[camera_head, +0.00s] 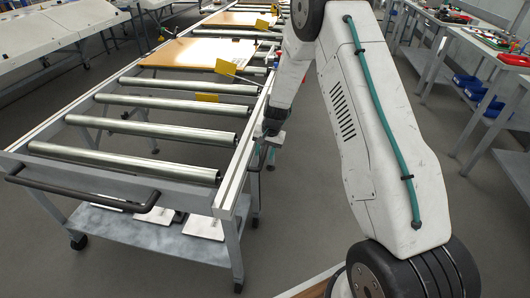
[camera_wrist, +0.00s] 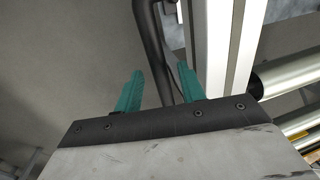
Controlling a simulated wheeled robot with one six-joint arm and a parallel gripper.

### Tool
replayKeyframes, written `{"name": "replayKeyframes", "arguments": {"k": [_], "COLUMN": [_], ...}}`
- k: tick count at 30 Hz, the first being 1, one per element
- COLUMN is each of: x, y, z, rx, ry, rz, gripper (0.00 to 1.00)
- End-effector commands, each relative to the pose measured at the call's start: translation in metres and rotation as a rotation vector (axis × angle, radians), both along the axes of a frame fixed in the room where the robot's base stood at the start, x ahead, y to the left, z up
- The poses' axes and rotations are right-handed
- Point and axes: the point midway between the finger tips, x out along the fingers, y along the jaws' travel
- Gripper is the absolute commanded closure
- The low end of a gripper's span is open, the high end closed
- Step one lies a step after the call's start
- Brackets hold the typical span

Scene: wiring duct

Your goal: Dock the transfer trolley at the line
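The transfer trolley (camera_head: 232,180) appears to be the near roller frame on casters in the head view, with bare metal rollers, a grey lower shelf and a black handle (camera_head: 80,195) across its near end. The roller line (camera_head: 185,34) runs on behind it; I cannot tell whether the two touch. My gripper (camera_head: 270,138) is beside the trolley's right rail, partly hidden by my arm. In the wrist view my gripper's green fingers (camera_wrist: 160,74) are apart, with a black bar (camera_wrist: 153,40) between or just beyond them. Contact is not clear. The pale rail (camera_wrist: 218,45) is right of the fingers.
Light boards (camera_head: 198,53) lie on rollers farther back. Yellow tags (camera_head: 207,97) stand along the frame. A workbench (camera_head: 488,42) with blue bins is at right, and white sloped tables (camera_head: 50,35) are at far left.

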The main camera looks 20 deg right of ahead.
Motion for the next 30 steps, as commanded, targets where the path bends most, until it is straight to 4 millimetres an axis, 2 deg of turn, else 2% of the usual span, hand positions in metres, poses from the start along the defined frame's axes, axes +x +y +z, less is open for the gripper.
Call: {"name": "replayKeyframes", "arguments": {"k": [4,12,15,20,30], "x": [-0.001,-0.006,-0.007,-0.009,-0.009], "y": [-0.003,-0.011,-0.013,-0.014,-0.014], "z": [0.013,0.058,0.069,0.076,0.076], "rx": [-0.001,-0.001,-0.001,-0.001,0.000], "ry": [-0.003,-0.004,-0.003,-0.001,0.000], "rz": [-0.001,-0.002,-0.003,-0.002,-0.002], "gripper": [0.60,0.60,0.60,0.60,0.60]}}
